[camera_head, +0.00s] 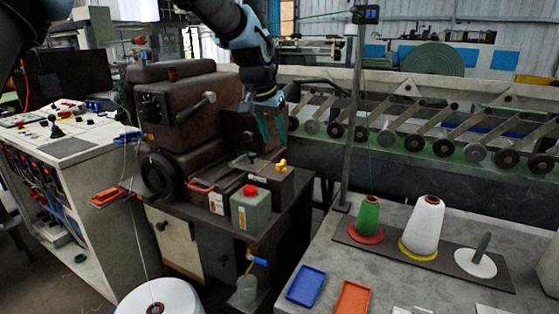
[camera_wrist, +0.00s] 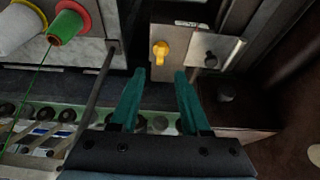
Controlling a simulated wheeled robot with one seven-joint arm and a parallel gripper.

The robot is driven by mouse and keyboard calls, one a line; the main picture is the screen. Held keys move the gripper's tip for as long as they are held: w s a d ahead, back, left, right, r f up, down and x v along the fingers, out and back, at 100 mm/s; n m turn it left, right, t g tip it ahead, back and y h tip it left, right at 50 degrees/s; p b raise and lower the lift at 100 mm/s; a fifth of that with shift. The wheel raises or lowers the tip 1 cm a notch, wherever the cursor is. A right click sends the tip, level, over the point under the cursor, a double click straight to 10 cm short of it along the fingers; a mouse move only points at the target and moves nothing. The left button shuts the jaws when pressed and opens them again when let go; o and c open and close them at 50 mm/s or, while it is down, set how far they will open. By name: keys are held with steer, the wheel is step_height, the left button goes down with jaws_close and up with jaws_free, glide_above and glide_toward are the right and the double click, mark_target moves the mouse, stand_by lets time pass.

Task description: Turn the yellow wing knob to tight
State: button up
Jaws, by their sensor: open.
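The yellow wing knob (camera_head: 281,166) sits on the top of a dark box at the right front of the brown machine. In the wrist view the yellow wing knob (camera_wrist: 160,50) stands on a pale plate, ahead of the fingers and a little left of the midline between them. My gripper (camera_head: 272,126) is above and behind the knob in the head view. In the wrist view my gripper (camera_wrist: 161,76) has its two teal fingers apart with nothing between them. The fingers do not touch the knob. Any tight mark is too small to read.
A green container with a red cap (camera_head: 250,209) stands in front of the knob's box. A grey upright post (camera_head: 352,110) rises to the right. Thread cones, a white one (camera_head: 425,225) and a green one (camera_head: 368,215), stand on the right table. Open air surrounds the knob's top.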

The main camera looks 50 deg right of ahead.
mark_target(280, 162)
steer(key=p+x, duration=0.2)
steer(key=x, duration=0.7)
jaws_close()
